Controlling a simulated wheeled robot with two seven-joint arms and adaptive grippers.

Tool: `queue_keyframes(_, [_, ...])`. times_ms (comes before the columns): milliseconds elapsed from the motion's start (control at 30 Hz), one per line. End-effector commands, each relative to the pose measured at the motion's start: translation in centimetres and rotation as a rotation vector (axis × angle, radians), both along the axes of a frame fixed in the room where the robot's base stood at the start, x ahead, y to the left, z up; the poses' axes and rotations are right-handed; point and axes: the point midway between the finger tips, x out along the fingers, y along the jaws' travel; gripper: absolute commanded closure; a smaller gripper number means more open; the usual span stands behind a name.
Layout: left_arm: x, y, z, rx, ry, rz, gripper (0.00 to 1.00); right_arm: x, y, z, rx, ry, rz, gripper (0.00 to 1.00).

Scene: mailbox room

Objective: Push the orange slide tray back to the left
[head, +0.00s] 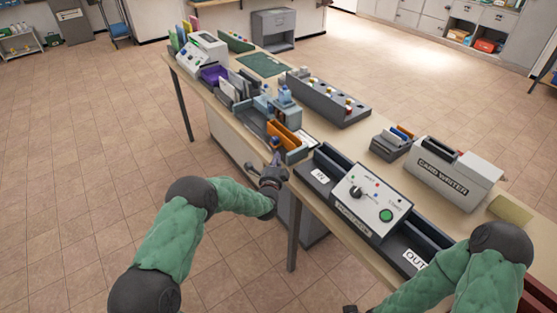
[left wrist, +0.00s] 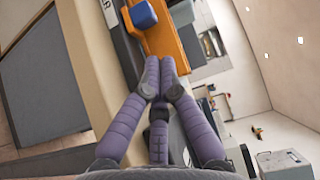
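The orange slide tray (head: 284,137) lies in a grey track on the long table, in the middle of the head view. In the left wrist view the orange tray (left wrist: 172,42) is just beyond my fingertips, with a blue block (left wrist: 143,14) on it. My left gripper (head: 276,160) is at the table's near edge, beside the tray's near right end. In the wrist view its purple fingers (left wrist: 160,64) come together at the tips with nothing seen between them. Whether they touch the tray is unclear. Only a dark bit of my right gripper (head: 350,309) shows at the bottom edge.
A grey machine with a green button (head: 372,202) stands right of the tray. A card writer (head: 455,173) and a rack of bottles (head: 328,97) stand behind. Purple and white items (head: 220,80) crowd the table's left part. The floor left of the table is clear.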

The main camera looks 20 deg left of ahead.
Motion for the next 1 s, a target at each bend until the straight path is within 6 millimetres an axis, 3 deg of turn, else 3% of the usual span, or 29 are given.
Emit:
queue_keyframes(200, [3.9,0.4,-0.3,-0.001,0.000,0.000,1.00,0.0,0.0,-1.3,0.000,0.000,0.000,0.55])
queue_keyframes(433, [6.6,0.8,-0.3,-0.002,0.002,0.000,1.00,0.0,0.0,-2.0,0.000,0.000,0.000,0.55])
queue_keyframes(1000, [7.5,1.1,-0.2,-0.002,0.003,0.000,1.00,0.0,0.0,-2.3,0.000,0.000,0.000,0.55])
